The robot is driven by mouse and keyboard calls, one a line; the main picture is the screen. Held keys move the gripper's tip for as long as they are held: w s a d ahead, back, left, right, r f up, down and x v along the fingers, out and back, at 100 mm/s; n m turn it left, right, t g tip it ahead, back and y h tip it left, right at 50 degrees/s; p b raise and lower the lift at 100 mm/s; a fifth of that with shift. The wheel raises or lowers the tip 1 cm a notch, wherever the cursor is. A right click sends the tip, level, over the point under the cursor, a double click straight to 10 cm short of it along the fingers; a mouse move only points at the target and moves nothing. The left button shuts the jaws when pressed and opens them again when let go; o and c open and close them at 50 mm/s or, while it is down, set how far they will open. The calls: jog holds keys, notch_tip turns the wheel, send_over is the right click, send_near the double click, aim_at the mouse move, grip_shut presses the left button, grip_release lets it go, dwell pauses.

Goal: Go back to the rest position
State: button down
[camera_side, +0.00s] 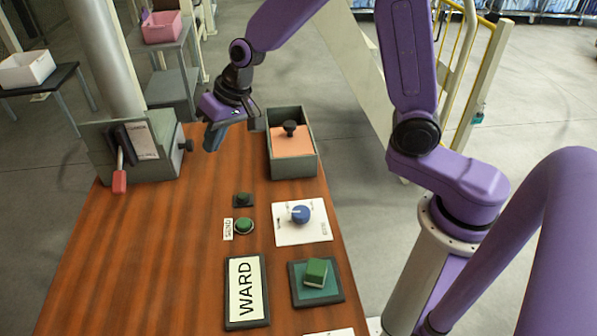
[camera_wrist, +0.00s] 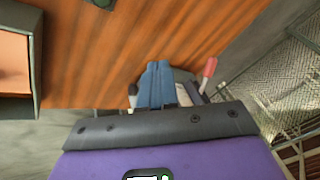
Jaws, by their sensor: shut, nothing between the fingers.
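My gripper (camera_side: 212,137) hangs over the far end of the wooden table (camera_side: 150,270), between the grey lever box and the open grey box. In the wrist view its blue fingers (camera_wrist: 159,66) lie together with nothing between them. The grey lever box (camera_side: 160,172) has a red-handled lever (camera_side: 120,180) on its left side and a dark knob on its right. In the wrist view the red handle (camera_wrist: 210,66) shows just right of the fingers, and the gripper hides much of that box. The fingers appear above the tabletop.
The open grey box (camera_side: 312,160) holds an orange panel with a black knob (camera_side: 290,128). Nearer are green buttons (camera_side: 244,225), a blue dial (camera_side: 300,214), a WARD sign (camera_side: 247,290) and a green block (camera_side: 316,271) on a dark pad. The table's left half is clear.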

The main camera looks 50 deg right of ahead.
jog(key=s+d+r+n+g+h, duration=0.1)
jog(key=s+d+n, duration=0.3)
jog(key=s, duration=0.6)
jog(key=s+d+n+g+h, duration=0.1)
jog(key=s+d+n, duration=0.2)
jog(key=s, duration=0.7)
jog(key=s+d+r+n+g+h, duration=0.1)
jog(key=s+d+n, duration=0.3)
jog(key=s, duration=0.6)
jog(key=shift+s+d+r+n+g, duration=0.3)
jog(key=shift+s+d+n+g, duration=0.1)
jog(key=shift+n, duration=0.5)
